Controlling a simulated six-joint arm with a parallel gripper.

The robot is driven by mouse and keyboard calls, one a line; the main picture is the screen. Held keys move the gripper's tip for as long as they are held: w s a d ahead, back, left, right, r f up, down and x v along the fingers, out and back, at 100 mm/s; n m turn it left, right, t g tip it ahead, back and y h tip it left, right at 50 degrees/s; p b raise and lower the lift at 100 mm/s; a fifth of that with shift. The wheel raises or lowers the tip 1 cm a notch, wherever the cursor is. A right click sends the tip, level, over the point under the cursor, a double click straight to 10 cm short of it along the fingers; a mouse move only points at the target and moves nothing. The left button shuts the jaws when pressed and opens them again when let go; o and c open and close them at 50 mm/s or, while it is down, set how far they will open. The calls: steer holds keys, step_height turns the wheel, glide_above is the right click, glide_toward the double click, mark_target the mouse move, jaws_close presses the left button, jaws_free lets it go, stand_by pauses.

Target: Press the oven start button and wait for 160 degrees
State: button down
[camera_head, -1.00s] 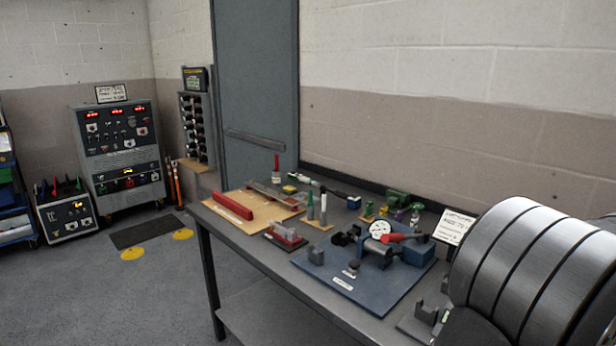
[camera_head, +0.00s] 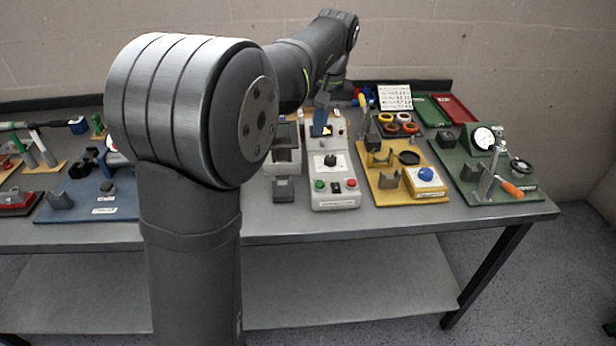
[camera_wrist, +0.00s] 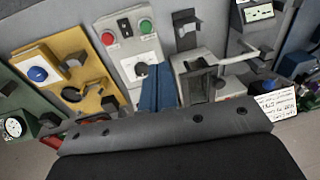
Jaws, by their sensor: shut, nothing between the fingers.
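A white control box (camera_head: 335,192) stands on the bench, with a green button (camera_head: 319,184), a red button (camera_head: 351,183), a dark switch between them and a black knob (camera_head: 330,160). I cannot read any label naming it the oven. My gripper (camera_head: 322,130), with blue fingers, is shut and empty above the box's back part. In the wrist view, the fingers (camera_wrist: 158,85) overlap the box beside the knob (camera_wrist: 140,68); the green button (camera_wrist: 146,26) and red button (camera_wrist: 108,39) lie beyond the fingertips. Contact cannot be told. No temperature is readable.
A grey-white fixture with a dark opening (camera_wrist: 200,88) stands close beside the box. On the other side is a yellow board (camera_head: 385,185) with a blue button, then a green board (camera_head: 480,175) with a gauge and orange-handled lever. My upper arm hides part of the bench.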

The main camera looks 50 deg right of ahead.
mark_target(322, 186)
steer(key=shift+s+d+f+m+t+h, duration=0.1)
steer(key=shift+s+f+m+t+h, duration=0.2)
steer(key=shift+f+t, duration=0.75)
steer(key=shift+s+a+f+m+t+h, duration=0.15)
steer(key=shift+f+m+t+h, duration=0.4)
steer(key=shift+t, duration=0.85)
steer(key=shift+s+d+f+m+t+h, duration=0.15)
steer(key=shift+s+f+m+t, duration=0.15)
steer(key=shift+f+t, duration=0.8)
steer(key=shift+f, duration=4.3)
steer(key=shift+f, duration=0.4)
